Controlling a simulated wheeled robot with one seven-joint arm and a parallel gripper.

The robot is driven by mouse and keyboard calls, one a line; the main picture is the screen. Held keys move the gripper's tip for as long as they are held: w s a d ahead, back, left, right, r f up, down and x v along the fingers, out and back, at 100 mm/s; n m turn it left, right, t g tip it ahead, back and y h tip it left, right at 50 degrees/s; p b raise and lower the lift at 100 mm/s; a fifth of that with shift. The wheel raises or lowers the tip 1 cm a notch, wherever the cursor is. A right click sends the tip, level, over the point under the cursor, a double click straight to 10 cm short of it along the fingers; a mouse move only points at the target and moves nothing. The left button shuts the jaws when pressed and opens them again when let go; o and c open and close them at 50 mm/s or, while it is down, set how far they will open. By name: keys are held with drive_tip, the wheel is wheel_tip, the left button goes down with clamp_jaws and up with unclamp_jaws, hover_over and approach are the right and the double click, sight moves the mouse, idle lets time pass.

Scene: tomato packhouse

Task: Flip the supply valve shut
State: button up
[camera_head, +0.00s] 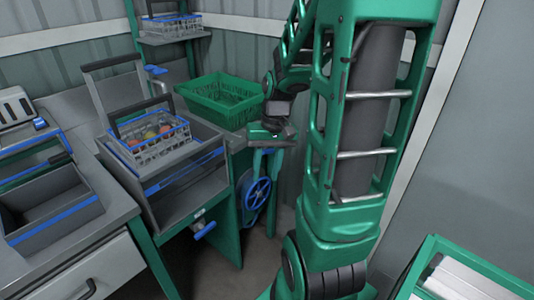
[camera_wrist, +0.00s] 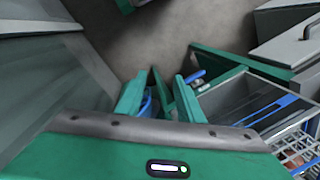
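My gripper (camera_head: 267,150) hangs fingers-down in front of the grey wall, above a blue handwheel (camera_head: 257,193) and apart from it. In the wrist view the two green fingers of my gripper (camera_wrist: 160,85) stand apart with nothing held between them. Part of a blue round thing (camera_wrist: 148,103) shows beyond the left finger, partly hidden. A blue lever handle (camera_head: 205,230) sticks out from the front of the green stand, below and left of my gripper. I cannot tell for certain which blue part is the supply valve.
A grey tray (camera_head: 160,215) on the stand holds a wire basket (camera_head: 145,157) with tomatoes. A green crate (camera_head: 218,112) stands behind, close to my gripper. A workbench with a grey bin (camera_head: 55,225) is at left. A green-framed unit (camera_head: 450,265) is at lower right.

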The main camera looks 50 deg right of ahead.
drive_tip(key=w+d+f+m+t+y, duration=0.2)
drive_tip(key=w+d+f+t+y, duration=0.3)
drive_tip(key=w+f, duration=0.55)
drive_tip(key=m+t+h, duration=0.5)
drive_tip(key=m+t, duration=0.7)
drive_tip(key=m, duration=0.1)
approach(269, 153)
drive_tip(key=w, duration=0.7)
drive_tip(key=w+a, duration=0.1)
drive_tip(key=w, duration=0.3)
drive_tip(key=shift+w, duration=0.1)
clamp_jaws()
